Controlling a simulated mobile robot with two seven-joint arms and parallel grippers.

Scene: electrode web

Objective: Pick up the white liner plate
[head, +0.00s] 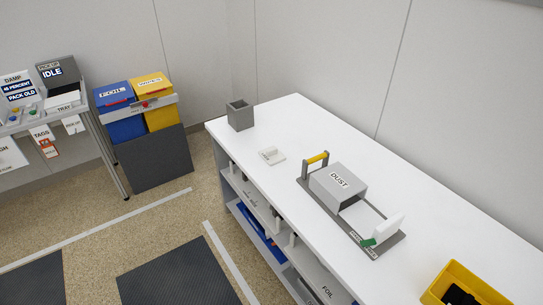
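A small white plate (271,156) with a raised block on top lies flat on the white bench (300,120), left of the middle. It looks like the liner plate, though no label on it is readable. A second white panel (389,227) stands upright at the front end of the grey DUST fixture (340,184), beside a green piece. I cannot tell for certain which of the two is the liner plate. Neither of my grippers is in view, and nothing touches the small plate.
A grey open box (240,115) stands at the bench's far left corner. A yellow bin (462,285) with dark contents is at the lower right. Blue and yellow bins (114,96) and a side table stand at the left. The bench around the small plate is clear.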

